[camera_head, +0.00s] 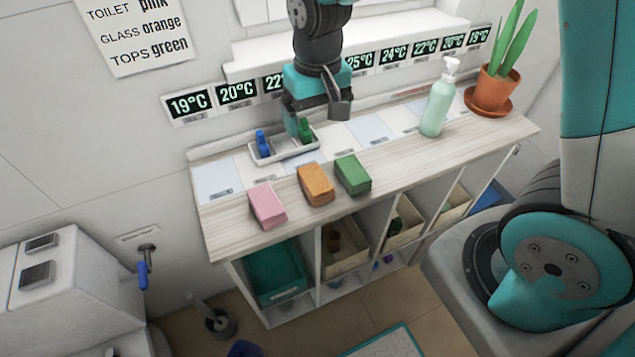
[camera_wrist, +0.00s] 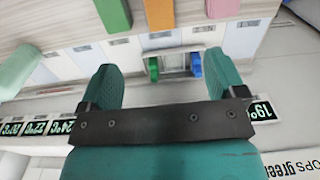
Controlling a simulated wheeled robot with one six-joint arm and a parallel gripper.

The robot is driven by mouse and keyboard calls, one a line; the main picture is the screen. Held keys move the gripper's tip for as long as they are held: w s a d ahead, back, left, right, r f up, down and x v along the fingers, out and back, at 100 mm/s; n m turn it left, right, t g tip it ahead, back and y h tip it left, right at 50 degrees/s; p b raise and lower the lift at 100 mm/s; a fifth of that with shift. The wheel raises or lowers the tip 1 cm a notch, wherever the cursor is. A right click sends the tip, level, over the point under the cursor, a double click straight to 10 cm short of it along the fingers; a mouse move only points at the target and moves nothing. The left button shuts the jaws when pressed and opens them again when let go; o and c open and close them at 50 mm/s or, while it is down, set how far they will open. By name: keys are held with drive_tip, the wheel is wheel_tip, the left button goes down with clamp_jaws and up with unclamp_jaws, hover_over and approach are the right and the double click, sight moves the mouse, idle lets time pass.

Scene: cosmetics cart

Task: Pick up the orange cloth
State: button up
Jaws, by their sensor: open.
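The orange cloth (camera_head: 315,184) is a folded block lying on the cart top, between a pink cloth (camera_head: 267,206) on its left and a green cloth (camera_head: 352,174) on its right. In the wrist view the orange cloth (camera_wrist: 159,13) is at the top edge, partly cut off, with the green cloth (camera_wrist: 113,13) left and the pink cloth (camera_wrist: 222,8) right. My gripper (camera_head: 316,117) is open and empty, behind the cloths and over the area of the small tray. Its two fingers (camera_wrist: 163,75) are wide apart in the wrist view.
The white tray (camera_head: 264,155) holds a blue bottle (camera_head: 263,143) and a green bottle (camera_head: 305,129), close to my gripper. A pump bottle (camera_head: 437,105) and a potted plant (camera_head: 493,90) stand on the right. A temperature-label strip (camera_head: 238,93) runs along the back.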

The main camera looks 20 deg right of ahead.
sight(316, 177)
drive_tip(key=f, duration=0.4)
drive_tip(key=f+p, duration=0.1)
drive_tip(key=f, duration=0.3)
drive_tip(key=f+p, duration=0.1)
drive_tip(key=f, duration=0.3)
drive_tip(key=shift+w+d+f, duration=0.15)
drive_tip(key=shift+w+f, duration=0.15)
drive_tip(key=shift+f, duration=0.1)
drive_tip(key=shift+f+p, duration=1.25)
drive_tip(key=shift+f, duration=1.45)
drive_tip(key=c, duration=1)
